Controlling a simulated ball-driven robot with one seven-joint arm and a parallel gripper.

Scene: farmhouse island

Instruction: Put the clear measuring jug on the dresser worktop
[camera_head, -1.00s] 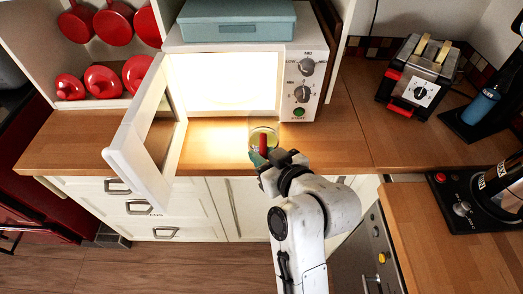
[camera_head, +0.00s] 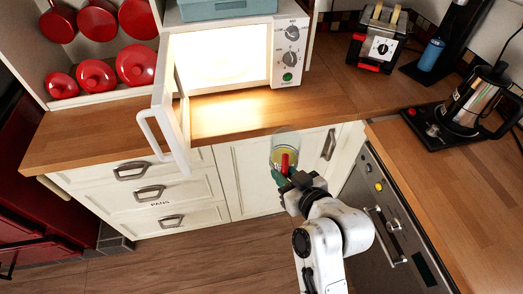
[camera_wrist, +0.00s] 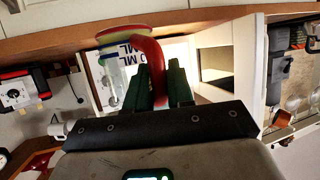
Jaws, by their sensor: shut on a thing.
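The clear measuring jug (camera_head: 284,146) has a red handle and a yellowish tint inside. In the head view it shows just in front of the front edge of the wooden dresser worktop (camera_head: 130,136), before the white cupboard doors. My gripper (camera_head: 284,176) is shut on its red handle (camera_wrist: 150,62), with dark green fingers on either side. In the wrist view the jug (camera_wrist: 112,72) shows to the left of the fingers, with printed ML marks behind or on it. Its base is partly hidden.
A white microwave (camera_head: 289,58) with a lit cavity stands on the worktop, its door (camera_head: 163,120) open over the front edge. The worktop right of the microwave is bare up to the toaster (camera_head: 378,45). A coffee pot (camera_head: 475,100) stands on a hob at right.

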